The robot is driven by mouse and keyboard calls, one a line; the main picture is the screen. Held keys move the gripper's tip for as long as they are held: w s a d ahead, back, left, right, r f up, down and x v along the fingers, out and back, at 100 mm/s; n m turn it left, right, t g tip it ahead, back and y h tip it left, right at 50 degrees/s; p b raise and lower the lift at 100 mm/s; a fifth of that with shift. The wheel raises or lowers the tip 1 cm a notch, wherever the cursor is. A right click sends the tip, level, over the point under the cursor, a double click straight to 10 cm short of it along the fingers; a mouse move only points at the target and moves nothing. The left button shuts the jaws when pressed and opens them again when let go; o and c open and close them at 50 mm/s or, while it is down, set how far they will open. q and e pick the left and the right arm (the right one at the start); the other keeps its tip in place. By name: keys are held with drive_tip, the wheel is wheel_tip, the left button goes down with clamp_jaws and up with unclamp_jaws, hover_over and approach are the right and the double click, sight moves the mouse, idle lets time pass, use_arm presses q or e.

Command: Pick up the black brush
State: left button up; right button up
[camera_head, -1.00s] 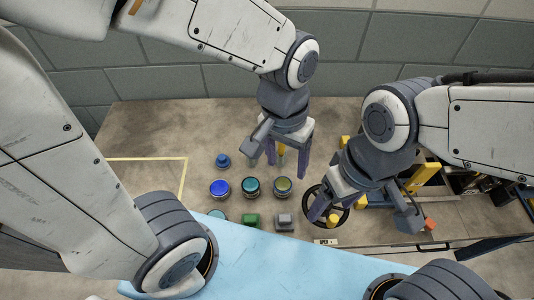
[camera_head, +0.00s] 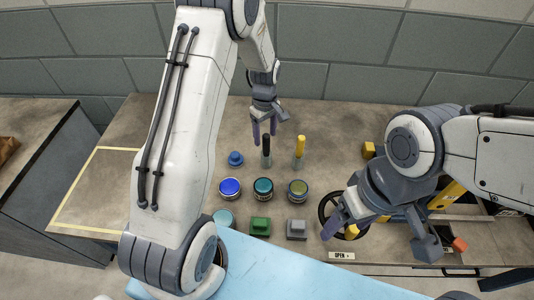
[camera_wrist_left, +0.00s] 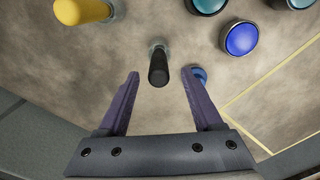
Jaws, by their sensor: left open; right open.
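The black brush (camera_head: 266,152) stands upright on the table, its dark handle on top. In the left wrist view the black brush (camera_wrist_left: 158,68) shows between the two fingertips, with gaps on both sides. My left gripper (camera_head: 264,131) is open and empty, right by the top of the brush; I cannot tell the exact height gap. It also shows in the left wrist view (camera_wrist_left: 160,76). My right gripper (camera_head: 380,236) is open and empty at the right, by the black handwheel.
A yellow-handled brush (camera_head: 299,150) stands just right of the black one. A blue knob-like piece (camera_head: 236,158) is to the left. Several round jars, including a blue one (camera_head: 230,188), and green (camera_head: 260,227) and grey (camera_head: 297,229) blocks lie nearer. The yellow-outlined area (camera_head: 100,185) is clear.

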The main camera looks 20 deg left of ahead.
sight(266, 145)
use_arm(q)
drive_tip(key=shift+d+f+p, duration=0.2)
drive_tip(key=shift+f+p, duration=0.4)
drive_tip(key=shift+f, duration=2.1)
clamp_jaws()
